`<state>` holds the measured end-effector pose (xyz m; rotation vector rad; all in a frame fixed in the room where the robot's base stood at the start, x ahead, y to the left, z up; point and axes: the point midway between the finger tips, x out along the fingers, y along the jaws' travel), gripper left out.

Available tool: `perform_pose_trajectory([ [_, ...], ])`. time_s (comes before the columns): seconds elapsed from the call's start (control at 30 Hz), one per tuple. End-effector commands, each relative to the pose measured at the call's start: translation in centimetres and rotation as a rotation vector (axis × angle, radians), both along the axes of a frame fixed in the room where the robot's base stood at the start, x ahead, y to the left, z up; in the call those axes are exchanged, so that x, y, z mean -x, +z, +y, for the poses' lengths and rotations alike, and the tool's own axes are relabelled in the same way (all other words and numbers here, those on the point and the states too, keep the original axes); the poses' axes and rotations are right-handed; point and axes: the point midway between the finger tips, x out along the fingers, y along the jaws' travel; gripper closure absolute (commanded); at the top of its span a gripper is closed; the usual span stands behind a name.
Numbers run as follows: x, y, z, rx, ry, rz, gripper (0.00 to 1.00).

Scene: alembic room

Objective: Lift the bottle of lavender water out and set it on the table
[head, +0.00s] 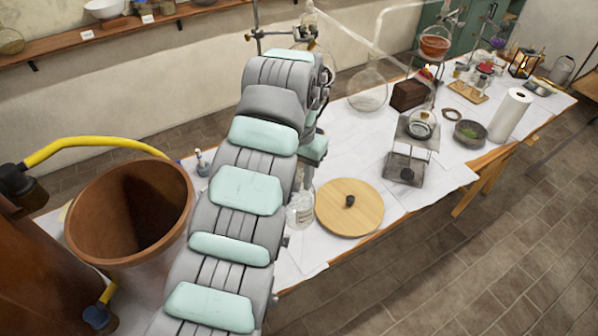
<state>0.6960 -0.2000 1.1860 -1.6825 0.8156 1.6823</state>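A clear glass bottle with a pale label (300,208) stands by the left edge of a round wooden board. My arm hides part of it, and the label is too small to read, so I cannot tell if it is the lavender water. My arm fills the middle of the head view and bends down at its far end. My gripper's fingers are hidden behind the arm, so I cannot see whether they touch or hold anything.
The round wooden board (362,222) has a small dark stopper (350,201) on it. A metal stand (405,165) with glassware and a dark wooden box (408,95) are right of my arm.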

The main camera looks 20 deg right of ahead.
Motion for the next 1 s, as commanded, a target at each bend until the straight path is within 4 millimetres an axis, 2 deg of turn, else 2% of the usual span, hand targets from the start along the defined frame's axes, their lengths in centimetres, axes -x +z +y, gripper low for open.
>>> perform_pose_trajectory([
  [0.03, 0.0, -1.2, 0.0, 0.001, 0.0, -0.001, 1.0],
  [0.1, 0.0, -2.1, 0.0, 0.001, 0.001, 0.0, 1.0],
  [1.0, -0.1, -13.9, 0.0, 0.001, 0.002, -0.003, 1.0],
])
